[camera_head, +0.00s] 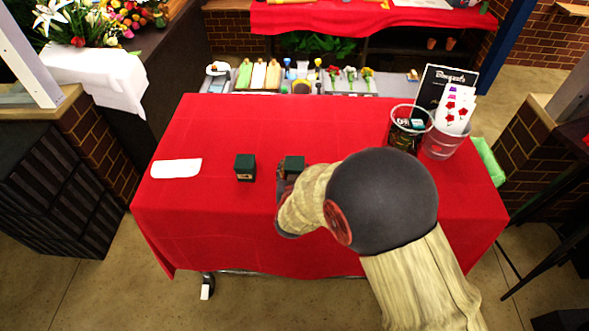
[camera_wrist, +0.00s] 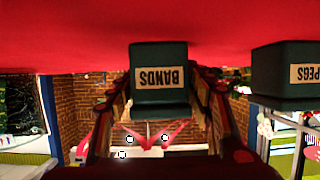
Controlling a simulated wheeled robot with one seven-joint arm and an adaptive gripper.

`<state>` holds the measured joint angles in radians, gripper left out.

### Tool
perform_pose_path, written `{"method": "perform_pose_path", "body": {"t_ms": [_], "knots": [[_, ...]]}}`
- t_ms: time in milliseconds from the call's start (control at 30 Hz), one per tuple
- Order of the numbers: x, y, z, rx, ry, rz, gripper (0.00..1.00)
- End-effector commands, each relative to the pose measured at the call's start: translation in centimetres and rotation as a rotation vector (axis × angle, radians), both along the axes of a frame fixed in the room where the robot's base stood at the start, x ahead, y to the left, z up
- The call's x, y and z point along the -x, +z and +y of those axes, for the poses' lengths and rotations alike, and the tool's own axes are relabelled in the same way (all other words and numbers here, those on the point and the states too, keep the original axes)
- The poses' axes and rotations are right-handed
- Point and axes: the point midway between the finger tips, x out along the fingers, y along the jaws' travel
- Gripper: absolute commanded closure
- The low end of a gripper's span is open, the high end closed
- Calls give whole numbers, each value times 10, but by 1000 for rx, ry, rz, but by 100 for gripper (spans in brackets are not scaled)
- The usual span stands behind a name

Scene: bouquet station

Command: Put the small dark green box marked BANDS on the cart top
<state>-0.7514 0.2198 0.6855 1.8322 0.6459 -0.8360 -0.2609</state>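The small dark green BANDS box (camera_wrist: 158,98) stands between my gripper's two fingers in the wrist view, where the picture is upside down. In the head view this box (camera_head: 294,162) is on the red table, partly hidden by my gripper (camera_head: 285,185). My gripper is low over the table; its fingers are spread on either side of the box, and contact is not clear. The red cloth-covered cart top (camera_head: 225,125) shows in the head view; whether this table is the cart named in the task cannot be told.
A similar dark green PEGS box (camera_wrist: 285,75) stands beside the BANDS box, left of it in the head view (camera_head: 245,167). A white cloth or card (camera_head: 177,168) lies farther left. Clear containers (camera_head: 408,128) and a black sign (camera_head: 440,88) stand at the back right. The front left is clear.

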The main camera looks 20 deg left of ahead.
Motion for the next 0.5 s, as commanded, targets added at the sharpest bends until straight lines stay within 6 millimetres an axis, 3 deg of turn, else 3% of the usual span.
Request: {"method": "perform_pose_path", "body": {"t_ms": [200, 500], "knots": [[0, 1, 0, 0, 0, 0, 36], [0, 2, 0, 0, 0, -1, 36]]}}
